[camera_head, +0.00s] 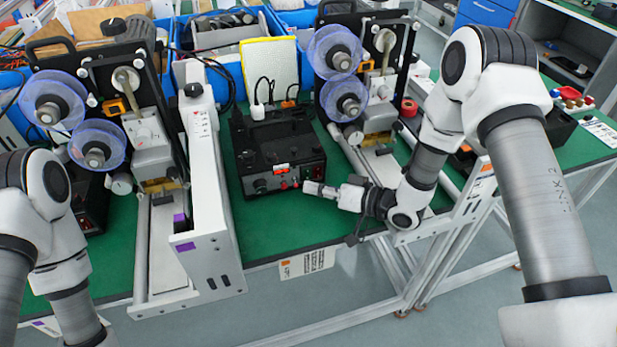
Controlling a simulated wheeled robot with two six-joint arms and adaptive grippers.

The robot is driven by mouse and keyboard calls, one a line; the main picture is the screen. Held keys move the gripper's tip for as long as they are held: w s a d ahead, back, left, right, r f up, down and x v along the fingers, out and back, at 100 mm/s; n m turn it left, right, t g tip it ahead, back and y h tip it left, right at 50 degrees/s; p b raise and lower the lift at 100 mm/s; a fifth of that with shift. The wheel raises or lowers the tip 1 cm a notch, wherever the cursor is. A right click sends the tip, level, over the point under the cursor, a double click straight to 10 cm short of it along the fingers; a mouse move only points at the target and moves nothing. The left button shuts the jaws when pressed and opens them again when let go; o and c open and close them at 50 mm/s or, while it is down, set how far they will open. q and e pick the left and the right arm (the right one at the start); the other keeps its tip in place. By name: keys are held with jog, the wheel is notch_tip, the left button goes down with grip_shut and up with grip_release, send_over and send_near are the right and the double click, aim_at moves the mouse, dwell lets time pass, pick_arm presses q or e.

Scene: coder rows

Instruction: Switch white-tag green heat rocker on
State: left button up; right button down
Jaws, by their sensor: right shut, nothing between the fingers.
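A black control box (262,150) stands on the green table top between two coder machines. Its front panel has a knob (260,185), a small red-lit display (280,169) and small red switches (284,185). The green heat rocker and its white tag are too small to tell apart here. My right gripper (309,187) is shut and empty, with its tips just right of the front panel's lower right corner, beside the small switches. I cannot tell whether it touches the panel. My left arm shows at the left edge, but its gripper is out of view.
A left coder machine (140,125) and a right coder machine (382,90) flank the box, both with blue film reels. A white conveyor side (212,180) stands close left of the box. Bare green table lies in front of it.

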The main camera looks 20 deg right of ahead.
jog(key=shift+w+d+r+t, duration=0.15)
jog(key=shift+w+r+t, duration=0.15)
jog(key=shift+w+r, duration=0.3)
jog(key=shift+s+f+p, duration=0.1)
jog(key=shift+s+p, duration=0.25)
jog(key=shift+s, duration=0.4)
jog(key=s, duration=0.3)
jog(key=shift+s, duration=0.15)
jog(key=shift+f, duration=0.15)
